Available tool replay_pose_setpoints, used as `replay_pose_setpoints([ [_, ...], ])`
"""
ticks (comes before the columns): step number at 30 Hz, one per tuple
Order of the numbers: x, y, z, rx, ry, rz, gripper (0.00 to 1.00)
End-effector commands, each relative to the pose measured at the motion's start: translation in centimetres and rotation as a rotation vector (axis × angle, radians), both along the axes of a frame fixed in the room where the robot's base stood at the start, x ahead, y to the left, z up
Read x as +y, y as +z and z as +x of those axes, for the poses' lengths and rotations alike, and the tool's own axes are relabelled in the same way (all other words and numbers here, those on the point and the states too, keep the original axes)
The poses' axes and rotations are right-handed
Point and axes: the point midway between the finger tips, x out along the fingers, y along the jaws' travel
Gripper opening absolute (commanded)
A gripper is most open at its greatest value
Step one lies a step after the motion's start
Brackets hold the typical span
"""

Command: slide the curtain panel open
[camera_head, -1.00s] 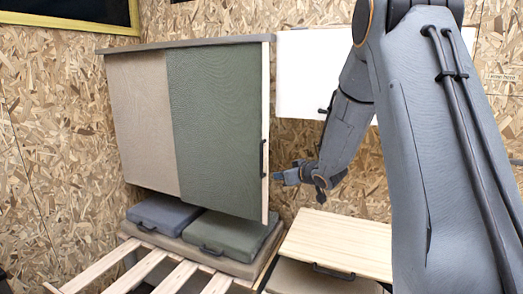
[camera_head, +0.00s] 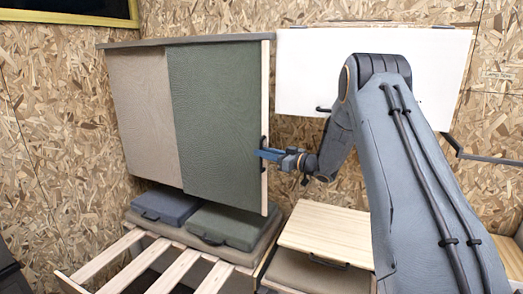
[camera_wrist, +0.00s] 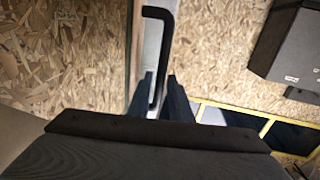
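The green curtain panel (camera_head: 218,125) hangs under a grey rail (camera_head: 190,41), overlapping a beige panel (camera_head: 140,115) at its left. A pale wooden strip (camera_head: 265,95) forms the green panel's right edge. It carries a black bar handle (camera_head: 263,142), which also shows in the wrist view (camera_wrist: 166,50). My gripper (camera_head: 268,155) is at this handle. In the wrist view my gripper's fingers (camera_wrist: 158,100) are apart, with the lower end of the handle between them. I see no clear squeeze on it. The fingers partly hide the handle in the head view.
A grey cushion (camera_head: 165,207) and a green cushion (camera_head: 222,226) lie below the panels, behind wooden slats (camera_head: 110,257). A wooden-topped cabinet (camera_head: 330,232) stands at the lower right. A white board (camera_head: 310,75) is on the wall behind my arm.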

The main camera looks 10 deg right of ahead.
Motion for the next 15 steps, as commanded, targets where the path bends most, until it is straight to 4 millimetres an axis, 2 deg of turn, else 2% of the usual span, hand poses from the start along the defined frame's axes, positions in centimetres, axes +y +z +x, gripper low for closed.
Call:
replay_pose_setpoints([
  [4, 0.75, 0.03, 0.78, 0.001, 0.000, -0.001, 0.18],
  [13, 0.91, -0.05, 0.95, 0.001, -0.001, -0.001, 0.18],
  [15, 0.91, -0.05, 0.95, 0.001, -0.001, -0.001, 0.07],
])
